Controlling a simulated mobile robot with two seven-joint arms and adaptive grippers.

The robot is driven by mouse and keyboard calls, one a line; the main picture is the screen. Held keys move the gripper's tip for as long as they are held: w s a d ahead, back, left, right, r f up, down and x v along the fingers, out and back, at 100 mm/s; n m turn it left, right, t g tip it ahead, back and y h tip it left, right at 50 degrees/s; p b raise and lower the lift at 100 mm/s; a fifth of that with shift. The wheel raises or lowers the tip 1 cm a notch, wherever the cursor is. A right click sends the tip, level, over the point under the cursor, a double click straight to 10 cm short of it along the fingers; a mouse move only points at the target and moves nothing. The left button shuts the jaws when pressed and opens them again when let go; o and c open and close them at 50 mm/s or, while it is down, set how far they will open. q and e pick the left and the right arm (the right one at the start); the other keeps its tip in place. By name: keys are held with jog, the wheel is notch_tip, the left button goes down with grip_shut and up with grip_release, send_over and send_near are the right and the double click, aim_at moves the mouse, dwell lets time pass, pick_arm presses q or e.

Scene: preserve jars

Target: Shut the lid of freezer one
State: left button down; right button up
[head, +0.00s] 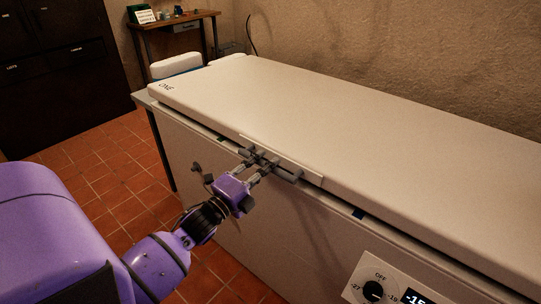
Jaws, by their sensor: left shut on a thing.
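Freezer one is a long white chest (290,230) running from the back left to the front right in the head view. Its white lid (350,115) is marked "ONE" at the far left end. A narrow dark gap shows between the lid's front edge and the body. My left gripper (266,160) is shut on the handle (288,174) at the middle of the lid's front edge. The fingers partly hide the handle. My right gripper is not in view.
A control panel (385,287) with a dial and display is on the freezer's front, lower right. A wooden table (175,22) with small items stands behind, left of the freezer. Dark cabinets (55,70) stand at the far left. The tiled floor (95,170) between is clear.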

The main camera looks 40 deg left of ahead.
pick_arm(q)
notch_tip(320, 180, down, 3)
jog(key=shift+s+f+b, duration=0.1)
jog(key=shift+f+b, duration=0.1)
jog(key=shift+b, duration=0.25)
jog(key=c, duration=1.7)
grip_release()
jog(key=shift+r, duration=0.1)
jog(key=shift+o, duration=0.2)
jog(key=s+f, duration=0.1)
jog(key=s, duration=1)
jog(key=shift+s+a+f, duration=0.4)
jog(key=shift+a, duration=0.05)
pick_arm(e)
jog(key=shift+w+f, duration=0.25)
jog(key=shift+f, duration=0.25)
